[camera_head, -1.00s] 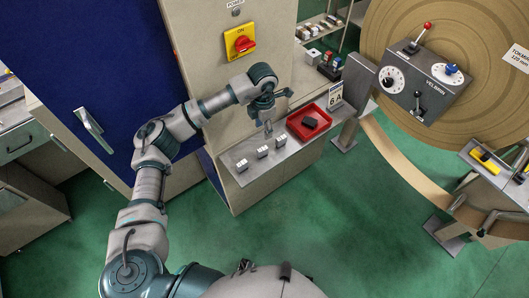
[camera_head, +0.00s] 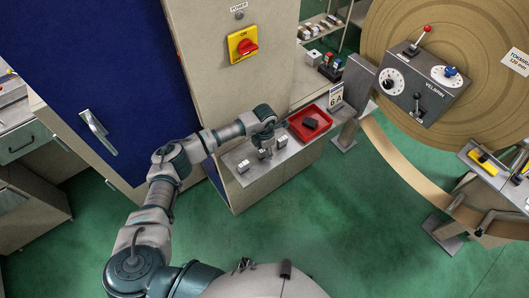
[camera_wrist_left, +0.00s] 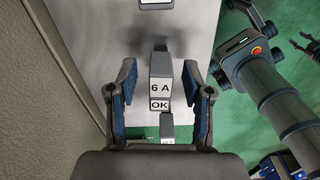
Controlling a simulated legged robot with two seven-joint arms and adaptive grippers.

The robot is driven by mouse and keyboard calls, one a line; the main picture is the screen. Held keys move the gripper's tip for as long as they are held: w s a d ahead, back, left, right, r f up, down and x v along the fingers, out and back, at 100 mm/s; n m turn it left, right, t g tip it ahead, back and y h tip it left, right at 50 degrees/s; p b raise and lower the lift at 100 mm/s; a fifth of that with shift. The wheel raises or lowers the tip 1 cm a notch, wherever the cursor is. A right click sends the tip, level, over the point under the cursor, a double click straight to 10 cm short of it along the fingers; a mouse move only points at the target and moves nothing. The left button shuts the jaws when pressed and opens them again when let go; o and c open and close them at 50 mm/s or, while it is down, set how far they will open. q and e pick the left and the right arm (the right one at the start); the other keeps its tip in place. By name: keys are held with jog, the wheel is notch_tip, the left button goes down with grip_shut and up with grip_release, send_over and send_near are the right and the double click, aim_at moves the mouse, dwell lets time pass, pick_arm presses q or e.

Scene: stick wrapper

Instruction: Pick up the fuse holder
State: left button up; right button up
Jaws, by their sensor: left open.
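My left gripper (camera_wrist_left: 160,88) is open, with a finger on either side and a visible gap to each. In the head view my left gripper (camera_head: 264,147) is low over the shelf's row of small grey fuse holders and partly covers the middle one. One fuse holder (camera_head: 243,167) stands to its left and another (camera_head: 281,141) to its right. My right gripper does not show in the head view.
The holders stand on a narrow metal shelf (camera_head: 232,160) against a beige cabinet. A red tray (camera_head: 322,117) with a dark block (camera_head: 311,123) in it is to the right, near a "6 A" sign (camera_head: 336,97). Green floor is clear in front.

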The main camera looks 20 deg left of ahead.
pick_arm(q)
jog(key=shift+a+f, duration=0.25)
jog(key=shift+f, duration=0.2)
jog(key=shift+d, duration=0.2)
grip_shut()
jog(key=shift+d, duration=0.15)
jog(key=shift+r, duration=0.15)
